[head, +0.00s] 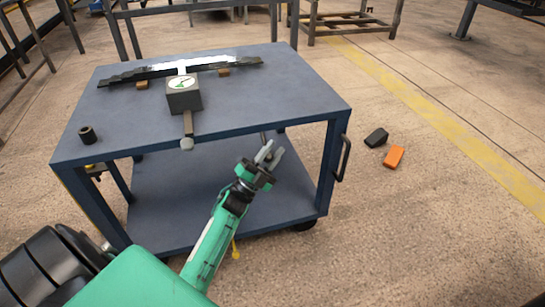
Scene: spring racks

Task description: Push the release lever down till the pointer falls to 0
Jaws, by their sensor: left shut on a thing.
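A dark box gauge (184,101) stands on the blue cart top. Its white dial (181,83) has a green area and a dark pointer, too small to read. A flat grey release lever (188,124) sticks out from the box toward the cart's front edge and ends in a pale tip (187,143). My left gripper (269,152) is in front of the cart's front edge, right of the lever and apart from it. Its fingers are closed on a small dark thing, mostly hidden. My right gripper is not in view.
A long dark leaf spring (128,76) lies behind the gauge near small wooden blocks (223,72). A black cylinder (87,135) stands at the left of the blue cart (285,89). A black block (377,137) and an orange block (394,157) lie on the floor at right.

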